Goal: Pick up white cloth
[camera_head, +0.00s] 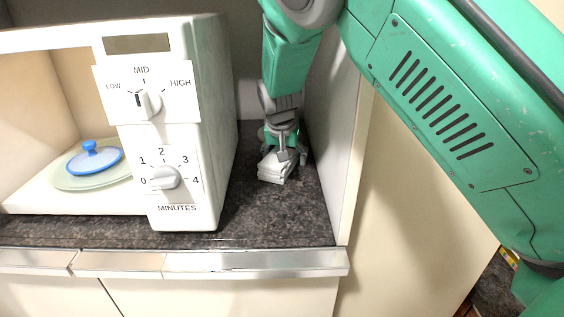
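The white cloth (274,172) lies as a small folded stack on the dark countertop, right of the microwave. My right gripper (284,154) points down at the cloth, with its fingers at the cloth's far part. The gripper covers part of the cloth, and I cannot tell whether the fingers are open or closed on it. The cloth appears to rest on the counter. My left gripper is not in view.
The white microwave (190,130) stands close on the left, its front open, with a plate (72,181) and blue-rimmed lid (95,158) inside. A pale side panel (335,150) bounds the counter on the right. Free dark countertop (270,220) lies in front of the cloth.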

